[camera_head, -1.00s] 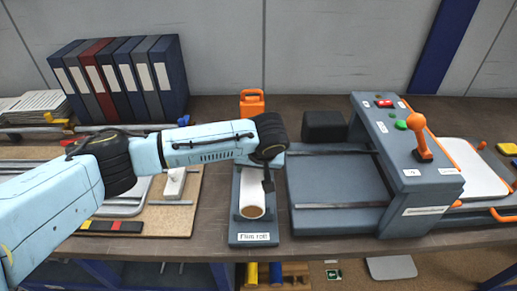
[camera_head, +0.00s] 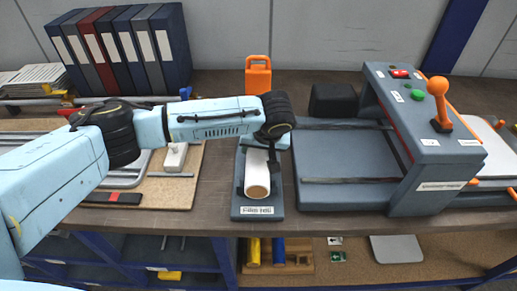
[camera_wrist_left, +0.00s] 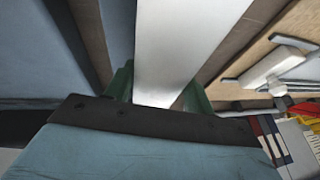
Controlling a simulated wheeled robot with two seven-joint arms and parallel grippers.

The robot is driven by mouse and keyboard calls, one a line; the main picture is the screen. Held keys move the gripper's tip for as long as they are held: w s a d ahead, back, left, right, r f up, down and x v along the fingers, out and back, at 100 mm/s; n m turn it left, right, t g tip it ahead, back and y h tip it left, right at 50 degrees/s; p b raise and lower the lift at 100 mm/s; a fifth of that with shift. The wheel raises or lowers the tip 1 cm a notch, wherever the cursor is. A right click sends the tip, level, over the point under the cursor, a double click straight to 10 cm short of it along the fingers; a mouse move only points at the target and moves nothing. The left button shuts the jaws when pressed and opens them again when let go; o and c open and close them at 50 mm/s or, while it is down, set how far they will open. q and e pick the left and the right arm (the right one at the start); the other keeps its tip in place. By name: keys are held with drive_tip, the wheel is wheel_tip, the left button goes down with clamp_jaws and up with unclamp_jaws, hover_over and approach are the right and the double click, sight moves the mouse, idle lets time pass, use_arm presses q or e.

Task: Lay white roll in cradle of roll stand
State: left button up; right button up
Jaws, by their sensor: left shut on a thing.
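The white roll (camera_head: 257,172) lies lengthwise over the grey roll stand (camera_head: 240,205), its open tan end facing the front. My left gripper (camera_head: 267,160) is above the roll's far part and shut on it. In the left wrist view the roll (camera_wrist_left: 190,40) runs between the green fingers (camera_wrist_left: 160,92). I cannot tell whether the roll touches the cradle or is held just above it. Much of the stand's far part is hidden by my arm. My right gripper is not in view.
A grey machine (camera_head: 425,165) with an orange lever stands close right of the stand. An orange container (camera_head: 258,75) stands behind it. A corkboard (camera_head: 165,190) with parts lies left, and binders (camera_head: 120,50) stand at the back left. The table's front edge is close to the stand.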

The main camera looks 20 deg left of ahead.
use_arm(q)
drive_tip(key=shift+r, duration=0.1)
drive_tip(key=o, duration=1.5)
drive_tip(key=shift+c, duration=0.2)
drive_tip(key=shift+o, duration=0.4)
drive_tip(key=o, duration=0.4)
wheel_tip(320, 180, up, 9)
drive_tip(key=p, duration=1)
